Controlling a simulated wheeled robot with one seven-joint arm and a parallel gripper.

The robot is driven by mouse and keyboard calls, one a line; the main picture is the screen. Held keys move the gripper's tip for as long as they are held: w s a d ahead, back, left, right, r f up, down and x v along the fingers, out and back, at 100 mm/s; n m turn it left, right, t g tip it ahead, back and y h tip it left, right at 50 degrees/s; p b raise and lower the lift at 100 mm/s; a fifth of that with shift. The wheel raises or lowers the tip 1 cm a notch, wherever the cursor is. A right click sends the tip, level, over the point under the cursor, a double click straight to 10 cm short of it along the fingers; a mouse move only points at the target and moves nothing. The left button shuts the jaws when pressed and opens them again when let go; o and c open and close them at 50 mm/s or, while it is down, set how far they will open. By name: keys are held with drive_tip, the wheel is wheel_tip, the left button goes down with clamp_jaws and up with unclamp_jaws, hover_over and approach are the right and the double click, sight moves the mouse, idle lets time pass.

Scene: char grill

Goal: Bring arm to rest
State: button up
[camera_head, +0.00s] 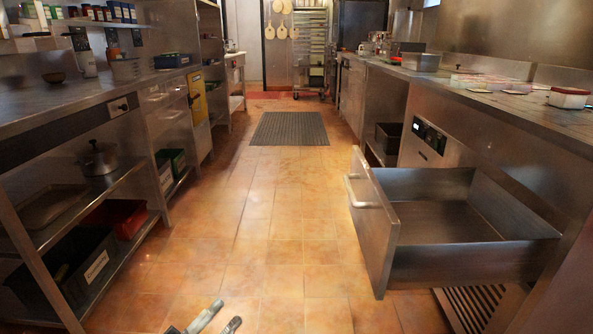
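My gripper (227,312) shows only at the bottom edge of the head view, left of the middle, low over the tiled floor. Its two fingertips are apart with floor visible between them, and nothing shows between them. The rest of my arm is out of the picture, below the frame.
A steel drawer (376,224) stands pulled out on the right, empty, its front reaching into the aisle. The left counter (60,100) has open shelves with a pot (98,158) and bins. The tiled floor (270,210) is clear up to a dark mat (290,128).

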drive_tip(key=w+d+r+m+g+y, duration=0.1)
drive_tip(key=w+d+g, duration=0.2)
drive_tip(key=d+g, duration=0.45)
drive_tip(key=w+d+r+m+g+y, duration=0.1)
drive_tip(key=w+d+r+m+g, duration=0.1)
drive_tip(key=d+g, duration=0.5)
drive_tip(key=s+d+r+m+g+y, duration=0.1)
drive_tip(key=s+d+r+y, duration=0.35)
drive_tip(key=s, duration=0.25)
drive_tip(key=s+d+r+m+y, duration=0.2)
drive_tip(key=s+d+r+y, duration=0.15)
drive_tip(key=s+d, duration=0.2)
drive_tip(key=s+d+r+m+g+y, duration=0.1)
drive_tip(key=s+d+r+y, duration=0.3)
drive_tip(key=s, duration=0.3)
wheel_tip(320, 180, up, 25)
drive_tip(key=y+p, duration=0.1)
drive_tip(key=p, duration=2.4)
drive_tip(key=shift+a+f+p, duration=0.2)
drive_tip(key=shift+p, duration=0.15)
drive_tip(key=shift+w, duration=0.1)
